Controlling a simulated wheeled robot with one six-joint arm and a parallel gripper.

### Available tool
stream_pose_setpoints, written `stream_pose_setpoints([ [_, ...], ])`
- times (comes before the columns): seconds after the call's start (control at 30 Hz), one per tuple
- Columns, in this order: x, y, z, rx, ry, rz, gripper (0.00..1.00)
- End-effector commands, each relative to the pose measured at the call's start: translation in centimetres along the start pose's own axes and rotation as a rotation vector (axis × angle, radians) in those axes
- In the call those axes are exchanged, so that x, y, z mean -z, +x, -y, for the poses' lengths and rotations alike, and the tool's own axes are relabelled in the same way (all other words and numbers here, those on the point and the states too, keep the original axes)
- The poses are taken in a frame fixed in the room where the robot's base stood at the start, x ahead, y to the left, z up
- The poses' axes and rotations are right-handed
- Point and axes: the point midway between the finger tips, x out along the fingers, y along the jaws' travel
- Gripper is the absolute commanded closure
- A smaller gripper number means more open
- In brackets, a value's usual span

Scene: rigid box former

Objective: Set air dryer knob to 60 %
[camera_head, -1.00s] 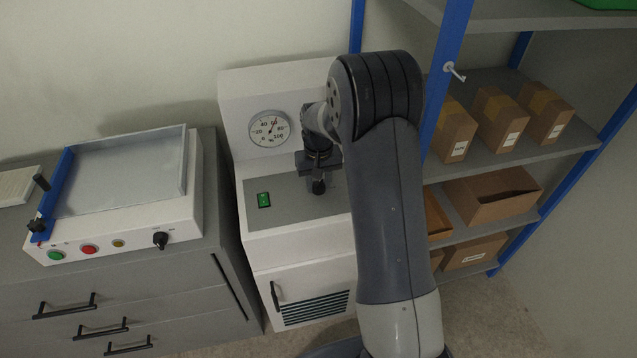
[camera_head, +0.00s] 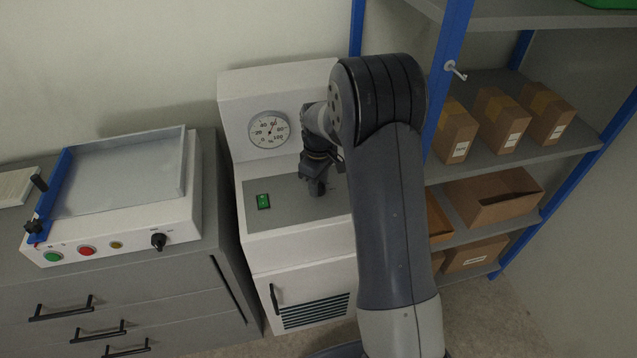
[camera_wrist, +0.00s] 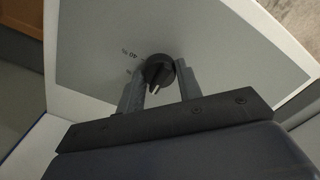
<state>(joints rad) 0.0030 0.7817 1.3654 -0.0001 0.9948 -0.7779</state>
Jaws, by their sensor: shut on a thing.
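The air dryer (camera_head: 300,249) is a white cabinet with a grey sloped panel (camera_head: 272,218). Its round white gauge (camera_head: 269,130) has a needle and a scale in percent. The black knob (camera_wrist: 159,70) with a pale pointer line sits on the grey panel in the wrist view. Printed marks beside it include what looks like 40 %. My gripper (camera_wrist: 161,84) is shut on the knob, one finger on each side. In the head view my gripper (camera_head: 317,186) is over the panel and hides the knob.
A green switch (camera_head: 263,201) is on the panel, left of my gripper. A blue-posted shelf (camera_head: 600,150) with cardboard boxes (camera_head: 503,118) stands close on the right. A white machine (camera_head: 120,215) with buttons sits on the grey cabinet at left.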

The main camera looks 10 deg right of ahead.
Motion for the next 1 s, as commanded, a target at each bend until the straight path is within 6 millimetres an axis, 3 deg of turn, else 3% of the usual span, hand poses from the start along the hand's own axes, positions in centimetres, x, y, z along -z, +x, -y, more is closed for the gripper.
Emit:
stream_pose_setpoints([
  [0.63,0.03,-0.07,-0.04,-0.002,-0.047,-0.001,0.89],
  [0.67,0.03,-0.07,-0.04,-0.002,-0.047,-0.001,0.64],
  [0.9,0.02,-0.04,-0.02,-0.001,-0.046,-0.001,0.44],
  [1.0,0.01,-0.02,-0.01,-0.001,-0.046,0.0,0.44],
])
